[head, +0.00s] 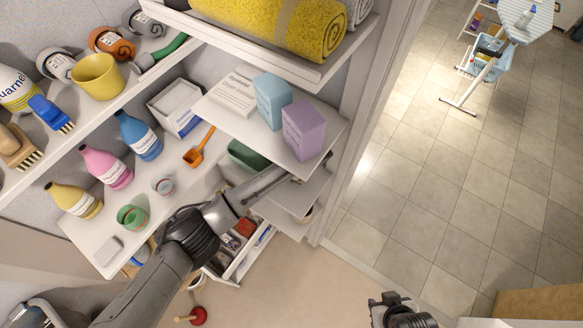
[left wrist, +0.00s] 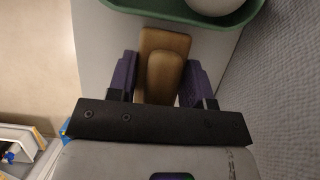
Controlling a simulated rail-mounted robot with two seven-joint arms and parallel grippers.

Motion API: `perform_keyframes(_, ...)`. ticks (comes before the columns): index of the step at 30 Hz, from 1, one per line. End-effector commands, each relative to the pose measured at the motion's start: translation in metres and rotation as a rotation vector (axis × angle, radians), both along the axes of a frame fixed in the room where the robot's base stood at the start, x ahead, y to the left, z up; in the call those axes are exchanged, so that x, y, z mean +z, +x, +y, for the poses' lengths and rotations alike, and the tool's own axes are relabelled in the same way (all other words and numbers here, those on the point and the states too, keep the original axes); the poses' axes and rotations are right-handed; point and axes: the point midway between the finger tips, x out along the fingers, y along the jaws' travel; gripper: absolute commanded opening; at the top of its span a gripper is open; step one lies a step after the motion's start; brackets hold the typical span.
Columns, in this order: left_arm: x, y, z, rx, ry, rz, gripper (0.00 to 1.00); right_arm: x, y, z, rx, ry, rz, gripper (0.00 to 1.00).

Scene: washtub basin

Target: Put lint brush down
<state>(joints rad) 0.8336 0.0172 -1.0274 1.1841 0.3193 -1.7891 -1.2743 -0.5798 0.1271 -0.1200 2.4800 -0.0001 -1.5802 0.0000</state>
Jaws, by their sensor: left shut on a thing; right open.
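The lint brush (left wrist: 165,76) shows in the left wrist view as a light brown wooden piece with a rounded handle. My left gripper (left wrist: 160,60) is shut on it, one purple finger on each side. Brush and fingers are over a pale shelf surface (left wrist: 95,40), in front of a green tub; I cannot tell whether the brush touches the shelf. In the head view my left arm reaches under the upper right shelf board, and its gripper and the brush are hidden there. My right gripper (head: 390,300) is open and empty over the floor at the bottom.
The green tub (head: 246,156) sits beside my left arm. Blue (head: 272,99) and purple (head: 304,128) boxes stand on the board above. Bottles, cups and an orange scoop (head: 199,148) fill the left shelves. A plunger (head: 198,316) is below. The tiled floor at right is mostly clear.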

Motion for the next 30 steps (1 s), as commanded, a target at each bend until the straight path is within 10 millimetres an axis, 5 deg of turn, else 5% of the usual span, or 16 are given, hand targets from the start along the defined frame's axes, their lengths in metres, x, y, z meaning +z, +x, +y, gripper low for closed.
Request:
perform_keyframes(17,-0.017,-0.002,-0.002,-0.001,0.0,0.002,0.22,0.004,0.0,0.002,-0.006,0.008,-0.001,0.43)
perform_keyframes(18,-0.017,-0.002,-0.002,-0.001,0.0,0.002,0.5,0.005,0.001,0.003,-0.007,0.009,-0.001,0.43)
perform_keyframes(25,-0.017,-0.002,-0.002,-0.001,0.0,0.002,0.72,0.004,0.0,0.003,-0.007,0.011,0.0,0.43)
perform_keyframes(30,-0.017,-0.002,-0.002,-0.001,0.0,0.002,0.72,0.004,0.0,0.003,-0.007,0.011,0.001,0.43)
